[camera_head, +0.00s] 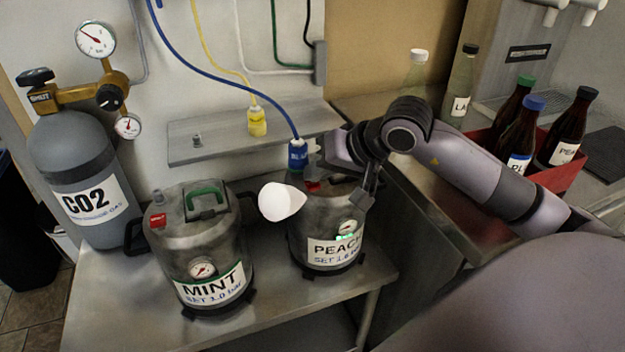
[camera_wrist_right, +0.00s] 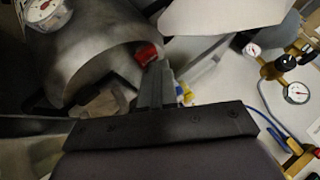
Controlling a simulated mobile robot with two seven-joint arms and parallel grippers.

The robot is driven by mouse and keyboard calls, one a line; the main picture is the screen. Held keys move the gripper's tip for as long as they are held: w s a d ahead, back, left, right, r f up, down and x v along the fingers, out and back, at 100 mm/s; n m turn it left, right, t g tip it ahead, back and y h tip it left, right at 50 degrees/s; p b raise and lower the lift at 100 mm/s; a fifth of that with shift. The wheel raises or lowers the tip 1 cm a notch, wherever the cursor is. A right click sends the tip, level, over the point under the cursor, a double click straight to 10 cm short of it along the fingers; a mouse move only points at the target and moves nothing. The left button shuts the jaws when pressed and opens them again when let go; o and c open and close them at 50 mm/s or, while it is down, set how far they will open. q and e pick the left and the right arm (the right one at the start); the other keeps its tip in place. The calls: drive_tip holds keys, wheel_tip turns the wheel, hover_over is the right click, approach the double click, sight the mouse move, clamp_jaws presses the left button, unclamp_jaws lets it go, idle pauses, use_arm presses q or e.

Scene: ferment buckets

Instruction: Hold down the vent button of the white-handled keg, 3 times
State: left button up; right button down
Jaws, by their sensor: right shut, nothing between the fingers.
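The PEACH keg (camera_head: 322,225) stands on the steel bench, partly covered by my right arm; its handle is hidden, so I cannot confirm the handle's colour. Its red vent button (camera_head: 313,186) shows beneath my right gripper (camera_head: 316,163). The right wrist view shows a red button (camera_wrist_right: 147,54) on a grey keg (camera_wrist_right: 100,50) with a round gauge, beside my shut, empty fingers (camera_wrist_right: 156,77). I cannot tell whether they touch it. The MINT keg (camera_head: 208,245) stands to the left with a green handle and its own red button. My left gripper is not in view.
A white rounded object (camera_head: 281,201) shows just left of the PEACH keg. A blue hose connector (camera_head: 298,155) is close to the gripper. The CO2 cylinder (camera_head: 75,160) stands at the left. A red crate (camera_head: 570,165) with bottles is at the right.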

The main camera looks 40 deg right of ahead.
sight(317, 184)
drive_tip(key=shift+r+p, duration=0.4)
drive_tip(key=shift+r, duration=0.55)
wheel_tip(317, 184, up, 5)
drive_tip(key=p, duration=0.2)
drive_tip(key=shift+p, duration=0.4)
